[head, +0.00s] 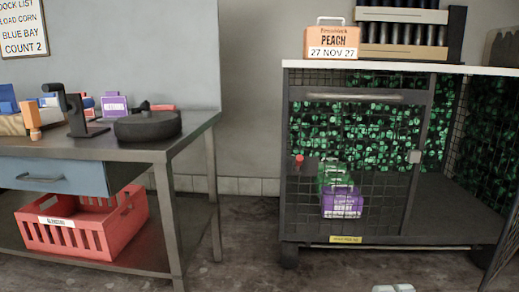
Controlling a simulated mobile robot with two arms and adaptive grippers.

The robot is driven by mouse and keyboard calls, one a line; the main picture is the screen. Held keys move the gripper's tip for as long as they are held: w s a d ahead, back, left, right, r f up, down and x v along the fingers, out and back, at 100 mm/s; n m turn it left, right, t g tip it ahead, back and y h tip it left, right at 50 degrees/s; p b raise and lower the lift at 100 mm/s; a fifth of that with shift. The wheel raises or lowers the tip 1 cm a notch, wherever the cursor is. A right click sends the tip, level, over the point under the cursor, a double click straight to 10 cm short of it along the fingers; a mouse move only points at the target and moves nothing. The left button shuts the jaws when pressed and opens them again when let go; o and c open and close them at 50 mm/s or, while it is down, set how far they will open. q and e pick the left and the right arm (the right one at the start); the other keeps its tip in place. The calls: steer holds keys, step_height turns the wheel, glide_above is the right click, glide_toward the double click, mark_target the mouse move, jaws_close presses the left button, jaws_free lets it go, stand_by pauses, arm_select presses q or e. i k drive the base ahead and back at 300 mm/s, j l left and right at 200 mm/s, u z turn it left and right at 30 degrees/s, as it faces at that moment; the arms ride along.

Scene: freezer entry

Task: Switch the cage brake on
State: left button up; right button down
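The cage (288,215) stands at the right in the head view, a dark wire-mesh cart with a pale top and casters. A red knob (299,159) shows at the left of its front mesh; I cannot tell whether it is the brake or how it is set. A small yellow label (346,239) sits on the lower front edge, its text too small to read.
Inside the cage are a purple box (342,201) and a green one. An orange PEACH box (332,42) stands on top. A steel table (140,150) with a red crate (82,235) below stands left. Floor (245,235) between them is clear.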

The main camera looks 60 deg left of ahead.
mark_target(300, 160)
steer(key=i+j+u, duration=0.1)
steer(key=i+u, duration=0.15)
steer(key=u, duration=0.25)
steer(key=i+u, duration=0.25)
steer(key=u, duration=0.25)
steer(key=i+l+u, duration=0.15)
steer(key=u, duration=0.3)
steer(key=i+l+u, duration=0.2)
steer(key=u, duration=0.3)
steer(key=i+l+u, duration=0.25)
steer(key=u, duration=0.25)
steer(key=i+l+u, duration=0.35)
steer(key=l+u, duration=0.2)
